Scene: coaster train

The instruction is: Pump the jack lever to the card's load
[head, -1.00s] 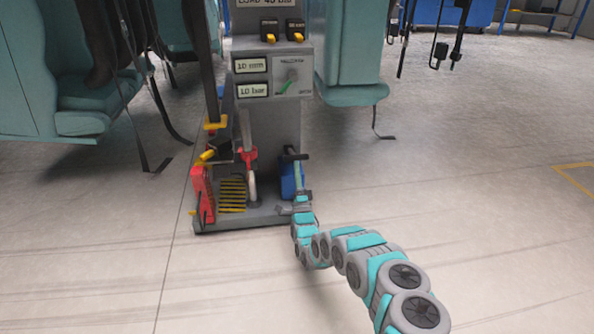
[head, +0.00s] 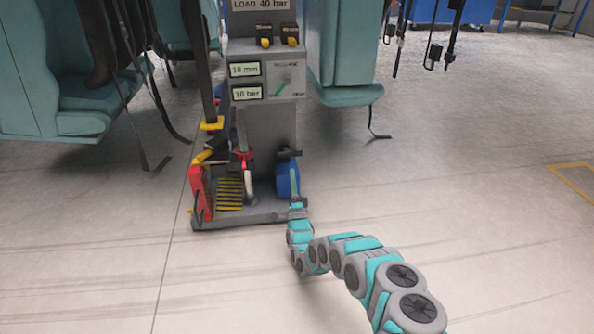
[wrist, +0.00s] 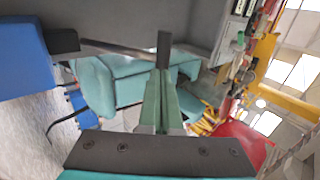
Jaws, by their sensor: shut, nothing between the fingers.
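The card (head: 259,4) at the top of the jack stand reads "LOAD 40 bar". Below it, two displays appear to read 10 mm (head: 245,69) and 10 bar (head: 248,92). A dark bar with a black end (head: 288,153), probably the jack lever, sticks out above the blue body (head: 284,178) at the stand's lower right. In the wrist view a metal rod with a black block (wrist: 63,41) crosses ahead of my gripper (wrist: 163,60). My gripper, low at the stand's right side in the head view (head: 295,186), is shut and empty. I cannot tell if its tip touches the rod.
A red part (head: 200,192) and yellow ribbed piece (head: 229,193) sit on the base plate (head: 240,220). A small dial with a green pointer (head: 281,88) is beside the displays. Teal seats (head: 345,50) flank the stand. Floor at right is open.

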